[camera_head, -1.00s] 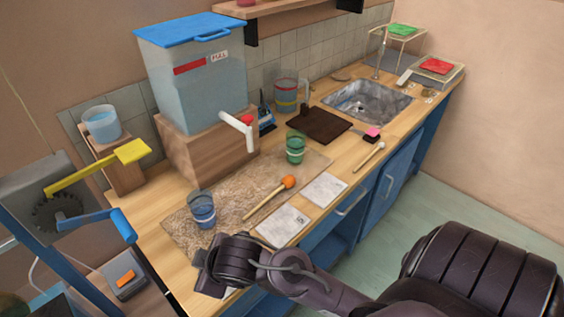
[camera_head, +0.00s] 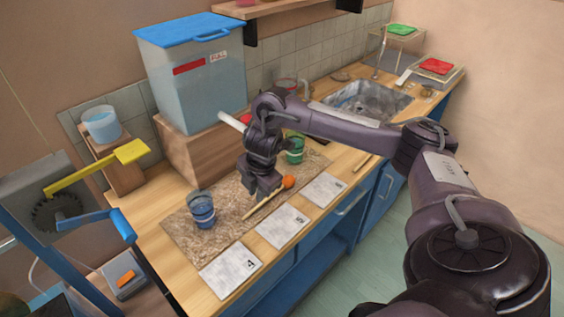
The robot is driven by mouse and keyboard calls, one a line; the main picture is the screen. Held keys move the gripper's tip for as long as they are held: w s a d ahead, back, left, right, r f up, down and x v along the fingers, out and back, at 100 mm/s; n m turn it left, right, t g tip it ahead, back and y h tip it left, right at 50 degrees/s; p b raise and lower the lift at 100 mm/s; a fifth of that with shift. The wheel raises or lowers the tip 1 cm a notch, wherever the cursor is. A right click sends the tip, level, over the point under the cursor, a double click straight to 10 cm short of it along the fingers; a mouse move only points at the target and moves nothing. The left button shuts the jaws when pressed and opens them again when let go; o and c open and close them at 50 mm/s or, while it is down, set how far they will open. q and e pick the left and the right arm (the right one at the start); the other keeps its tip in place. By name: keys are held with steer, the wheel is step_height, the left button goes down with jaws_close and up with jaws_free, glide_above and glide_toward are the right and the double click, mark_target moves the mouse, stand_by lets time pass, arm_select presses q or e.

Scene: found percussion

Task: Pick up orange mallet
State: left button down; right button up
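The orange mallet lies on the brown mat (camera_head: 185,232), with its round orange head (camera_head: 288,182) to the right and its pale wooden handle (camera_head: 256,210) running down to the left. My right gripper (camera_head: 263,192) points down over the handle, close to the head, and covers part of the handle. I cannot tell whether its fingers touch the handle, or whether they are open or shut. My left gripper is out of view.
A blue cup (camera_head: 203,212) stands left of the mallet and a green cup (camera_head: 295,150) behind it. Several numbered cards, one marked 4 (camera_head: 230,268), lie along the counter's front edge. A large water tank (camera_head: 195,95) stands behind on a wooden block (camera_head: 205,157).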

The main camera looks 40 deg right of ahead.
mark_target(254, 210)
steer(key=shift+d+f, duration=0.25)
steer(key=shift+f, duration=0.15)
steer(key=shift+b+x, duration=0.55)
steer(key=shift+x, duration=0.4)
steer(key=shift+w+a+f, duration=0.1)
steer(key=shift+a+f, duration=0.1)
steer(key=shift+f, duration=0.1)
steer(key=p+x, duration=0.1)
steer(key=x, duration=0.2)
steer(key=shift+a+f, duration=0.15)
steer(key=shift+f, duration=0.1)
steer(key=shift+w+f, duration=0.15)
steer(key=shift+f, duration=0.2)
jaws_close()
